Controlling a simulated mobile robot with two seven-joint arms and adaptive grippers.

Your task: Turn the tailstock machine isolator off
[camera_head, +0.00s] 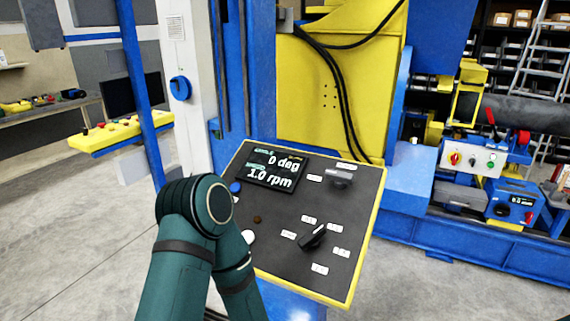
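A small grey panel (473,159) stands on the blue machine bed at the right. It carries a red and yellow rotary switch (455,158) at its left, which looks like the isolator, and a few small buttons beside it. The switch is too small for me to tell its position. My dark green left arm rises from the bottom, left of centre, and bends in front of the near control console. Its gripper is out of view, and so is my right gripper. Neither is seen at the grey panel.
A sloping black console (290,270) with a yellow edge, display and knobs stands close in front. A blue box with a dial and small display (513,205) sits below right of the grey panel. A white cabinet (187,60) bears a blue rotary handle (180,88). Grey floor is open at left.

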